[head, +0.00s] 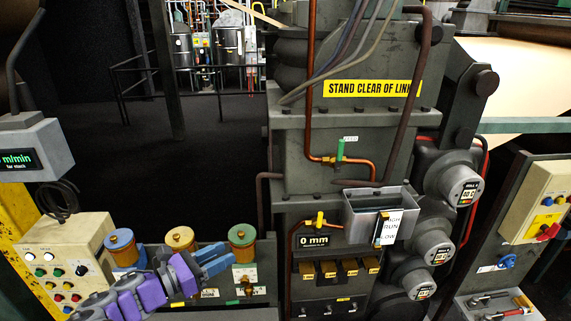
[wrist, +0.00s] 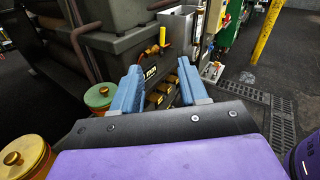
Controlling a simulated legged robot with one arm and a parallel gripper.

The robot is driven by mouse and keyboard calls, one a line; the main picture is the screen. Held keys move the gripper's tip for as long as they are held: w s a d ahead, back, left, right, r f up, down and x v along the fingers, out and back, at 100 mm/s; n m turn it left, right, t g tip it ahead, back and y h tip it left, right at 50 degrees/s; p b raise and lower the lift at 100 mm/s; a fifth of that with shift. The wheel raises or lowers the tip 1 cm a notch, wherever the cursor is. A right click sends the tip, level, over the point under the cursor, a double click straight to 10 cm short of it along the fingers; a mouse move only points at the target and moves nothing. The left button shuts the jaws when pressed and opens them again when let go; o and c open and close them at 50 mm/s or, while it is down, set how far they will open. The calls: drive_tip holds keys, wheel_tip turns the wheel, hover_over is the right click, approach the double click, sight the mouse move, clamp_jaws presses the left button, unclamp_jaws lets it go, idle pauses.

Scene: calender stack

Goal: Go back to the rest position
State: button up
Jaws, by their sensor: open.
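My gripper (head: 217,261) is at the end of my purple arm, low in the head view. Its blue fingers are apart, with nothing between them. In the wrist view my gripper (wrist: 157,92) points toward the dark machine, and a gap shows between the fingers. In the head view the fingers are in front of a low panel, close to the green-topped canister (head: 242,240). I cannot tell whether they touch it.
A blue-topped canister (head: 121,246) and a tan-topped canister (head: 181,239) stand nearby. A button box (head: 65,263) is at the left. The machine stack (head: 350,150) fills the middle, with a metal box (head: 376,215) on its front. Dark open floor (head: 215,165) lies behind.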

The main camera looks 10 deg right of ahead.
drive_tip(key=d+r+m+g+b, duration=0.35)
drive_tip(key=d+m+g, duration=0.3)
drive_tip(key=d, duration=0.85)
drive_tip(key=s+d+f+m+g+y+b, duration=0.1)
drive_tip(key=s+d+m+g+b, duration=0.1)
drive_tip(key=s+d+m, duration=0.4)
drive_tip(key=s+d+f+m+g+y+b, duration=0.1)
drive_tip(key=s+d+m+g+y+b, duration=0.2)
drive_tip(key=d, duration=0.5)
drive_tip(key=s+d+f+m+y+b, duration=0.35)
drive_tip(key=s+f+m, duration=0.35)
drive_tip(key=s, duration=0.5)
drive_tip(key=s+a+f+m+y+b, duration=0.3)
drive_tip(key=s+a+f+y, duration=0.4)
drive_tip(key=s+f, duration=0.4)
drive_tip(key=shift+s+a+f+m+b, duration=0.15)
drive_tip(key=shift+s+a+m+b, duration=0.25)
drive_tip(key=shift+s+b, duration=0.5)
